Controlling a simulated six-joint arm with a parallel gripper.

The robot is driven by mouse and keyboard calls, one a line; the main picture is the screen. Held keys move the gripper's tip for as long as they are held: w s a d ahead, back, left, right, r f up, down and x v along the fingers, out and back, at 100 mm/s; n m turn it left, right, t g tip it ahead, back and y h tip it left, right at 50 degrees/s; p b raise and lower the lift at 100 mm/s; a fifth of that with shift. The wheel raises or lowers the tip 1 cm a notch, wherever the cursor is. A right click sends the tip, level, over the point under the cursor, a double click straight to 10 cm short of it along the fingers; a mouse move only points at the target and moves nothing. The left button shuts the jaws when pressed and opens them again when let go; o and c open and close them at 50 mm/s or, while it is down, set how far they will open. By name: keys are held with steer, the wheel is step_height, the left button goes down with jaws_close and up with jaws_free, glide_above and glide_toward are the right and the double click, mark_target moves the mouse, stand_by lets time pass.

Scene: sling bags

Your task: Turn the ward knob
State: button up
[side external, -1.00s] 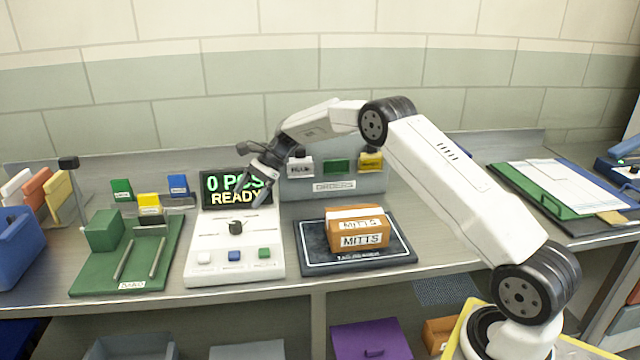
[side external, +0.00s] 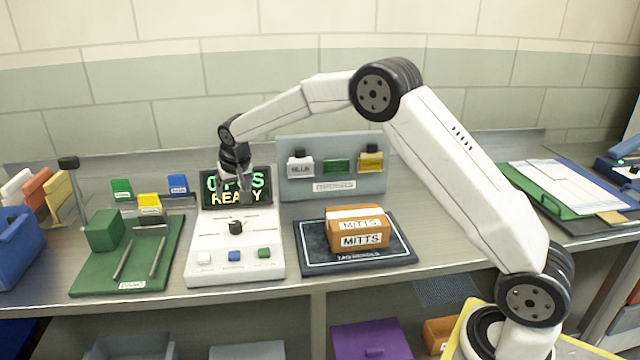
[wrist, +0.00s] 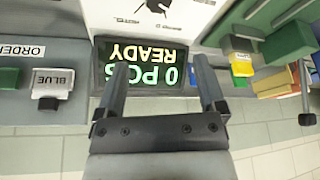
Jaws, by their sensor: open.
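The black knob (side external: 235,227) stands upright on the white console (side external: 205,245), above a row of white, blue and green buttons. The console's screen (side external: 208,183) reads "0 PCS READY". My gripper (side external: 236,196) points down in front of the screen, above and a little behind the knob, apart from it. The gripper partly hides the screen text. In the wrist view my gripper (wrist: 163,72) is open with nothing between its fingers. The screen (wrist: 145,52) shows upside down there, and I cannot clearly make out the knob.
An orange MITTS box (side external: 358,239) sits on a dark pad (side external: 310,262) right of the console. A green fixture (side external: 92,282) stands to the left. Behind is a grey orders rack (side external: 300,190) with several tags. A blue bin (side external: 20,250) is at far left.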

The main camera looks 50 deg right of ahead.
glide_toward(236, 224)
steer(key=f, duration=0.2)
steer(key=shift+w+d+r, duration=0.1)
steer(key=shift+w, duration=0.35)
steer(key=shift+x, duration=3.9)
jaws_close()
